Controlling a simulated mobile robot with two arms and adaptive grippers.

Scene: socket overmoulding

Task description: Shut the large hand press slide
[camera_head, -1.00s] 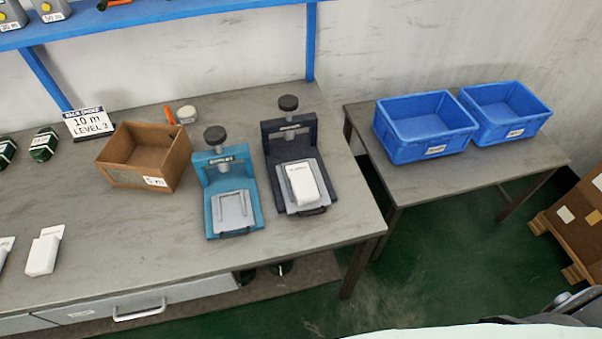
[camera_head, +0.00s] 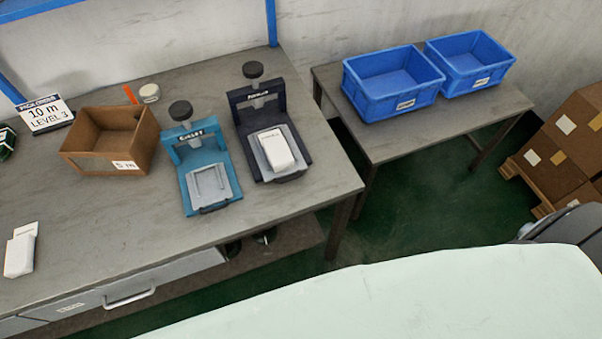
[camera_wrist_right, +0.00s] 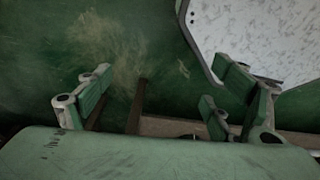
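Two hand presses stand on the grey bench in the head view. The dark navy press (camera_head: 243,110) on the right has a black knob on top. Its slide (camera_head: 258,158) sticks out toward the front edge with a white block (camera_head: 276,149) lying on it. The teal press (camera_head: 189,140) is left of it, and its slide (camera_head: 209,187) is also out, with an empty grey bed. Neither gripper shows in the head view. In the right wrist view my right gripper (camera_wrist_right: 165,105) has its fingers wide apart with nothing between them, above the green floor.
A brown cardboard bin (camera_head: 112,143) stands left of the presses. Two blue crates (camera_head: 392,88) (camera_head: 470,66) stand on the side table (camera_head: 420,135) at right. Stacked boxes (camera_head: 555,150) are at far right. A pale rounded surface fills the lower foreground.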

